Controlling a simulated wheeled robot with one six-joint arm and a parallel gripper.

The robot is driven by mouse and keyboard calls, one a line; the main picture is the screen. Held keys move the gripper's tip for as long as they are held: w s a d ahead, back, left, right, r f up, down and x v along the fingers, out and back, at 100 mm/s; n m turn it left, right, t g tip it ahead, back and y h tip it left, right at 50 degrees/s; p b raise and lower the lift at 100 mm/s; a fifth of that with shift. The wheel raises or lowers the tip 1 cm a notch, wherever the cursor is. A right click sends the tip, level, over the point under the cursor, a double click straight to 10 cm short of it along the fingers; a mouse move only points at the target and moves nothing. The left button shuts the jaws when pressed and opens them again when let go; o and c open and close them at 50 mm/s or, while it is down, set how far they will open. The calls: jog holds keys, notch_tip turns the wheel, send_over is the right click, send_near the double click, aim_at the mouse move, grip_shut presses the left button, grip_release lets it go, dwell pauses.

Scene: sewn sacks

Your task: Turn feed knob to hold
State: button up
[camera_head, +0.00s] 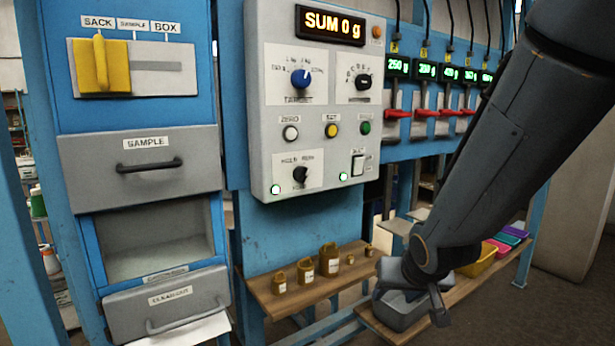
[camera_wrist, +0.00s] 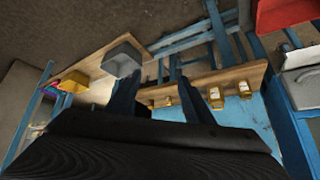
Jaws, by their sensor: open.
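The feed knob (camera_head: 300,175) is a small black knob on a white plate, low on the grey control panel (camera_head: 272,120) in the head view. Small lettering around it appears to read HOLD at upper left and RUN at upper right; its pointer seems to lean up and right, but is too small to be sure. My gripper (camera_wrist: 154,78) shows two dark, spread fingers with nothing between them in the wrist view. In the head view it hangs low at the right, over a grey bin (camera_head: 402,312), well below and right of the knob. The knob is not in the wrist view.
Other controls share the panel, including a blue knob (camera_head: 301,78) and a black knob (camera_head: 363,82). Red levers (camera_head: 427,112) stand right of it. Several brass weights line a wooden shelf (camera_head: 315,288) below. A blue cabinet with a sample drawer (camera_head: 145,165) stands left.

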jog(key=w+a+r+t+y, duration=0.1)
jog(key=w+a+r+t, duration=0.1)
jog(key=w+r, duration=0.25)
jog(key=n+t+y+p, duration=0.1)
jog(key=n+t+y, duration=0.1)
jog(key=t+y, duration=0.55)
send_near(305, 177)
jog(key=w+g+y, duration=0.1)
jog(key=w+g, duration=0.1)
jog(key=x, duration=0.2)
jog(key=p+x, duration=0.1)
jog(key=x, duration=0.4)
jog(key=shift+a+r, duration=0.1)
jog(key=shift+r, duration=0.3)
jog(key=c, duration=1)
